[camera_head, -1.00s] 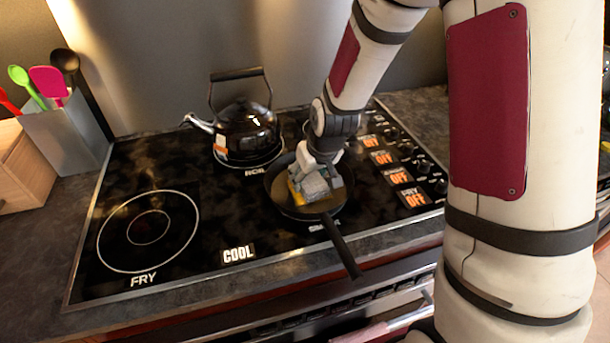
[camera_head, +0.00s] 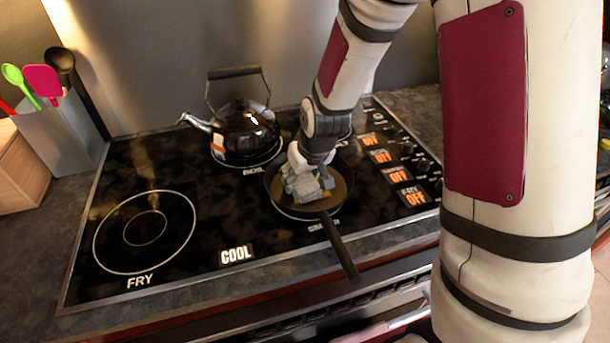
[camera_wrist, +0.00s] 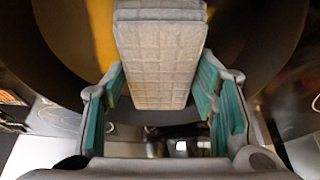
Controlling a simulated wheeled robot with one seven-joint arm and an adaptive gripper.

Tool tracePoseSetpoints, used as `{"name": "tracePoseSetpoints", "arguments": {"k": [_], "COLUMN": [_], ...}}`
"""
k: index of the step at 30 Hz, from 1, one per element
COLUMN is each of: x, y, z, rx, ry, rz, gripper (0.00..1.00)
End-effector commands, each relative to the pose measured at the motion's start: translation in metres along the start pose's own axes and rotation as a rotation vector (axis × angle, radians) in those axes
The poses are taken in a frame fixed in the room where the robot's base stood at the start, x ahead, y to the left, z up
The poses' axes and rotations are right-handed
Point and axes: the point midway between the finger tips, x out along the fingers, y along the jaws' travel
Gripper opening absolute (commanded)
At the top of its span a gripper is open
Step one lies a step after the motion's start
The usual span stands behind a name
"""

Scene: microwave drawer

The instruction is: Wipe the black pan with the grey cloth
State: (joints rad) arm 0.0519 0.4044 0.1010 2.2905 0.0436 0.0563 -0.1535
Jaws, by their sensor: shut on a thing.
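The black pan (camera_head: 341,193) sits on the right front part of the stovetop, its handle (camera_head: 341,247) pointing toward the front edge. The grey cloth (camera_head: 303,187) is a folded, quilted block inside the pan. It also shows in the wrist view (camera_wrist: 160,62) between my fingers, over the dark pan floor. My gripper (camera_head: 308,178) points down into the pan and is shut on the cloth. In the wrist view the teal finger pads (camera_wrist: 160,92) stand on both sides of it. The cloth's underside is hidden, so I cannot tell how firmly it touches the pan.
A black kettle (camera_head: 246,132) stands on the burner behind and left of the pan. The front left burner (camera_head: 145,232) is empty. Knobs and orange OFF labels (camera_head: 395,176) line the right side. A grey utensil holder (camera_head: 62,137) stands at the left.

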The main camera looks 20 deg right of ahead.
Motion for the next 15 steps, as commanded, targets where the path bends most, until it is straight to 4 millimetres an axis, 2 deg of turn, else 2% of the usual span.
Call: {"name": "tracePoseSetpoints", "arguments": {"k": [15], "x": [-0.003], "y": [0.027], "z": [0.004], "rx": [0.000], "ry": [-0.003], "rz": [0.000], "gripper": [0.03]}}
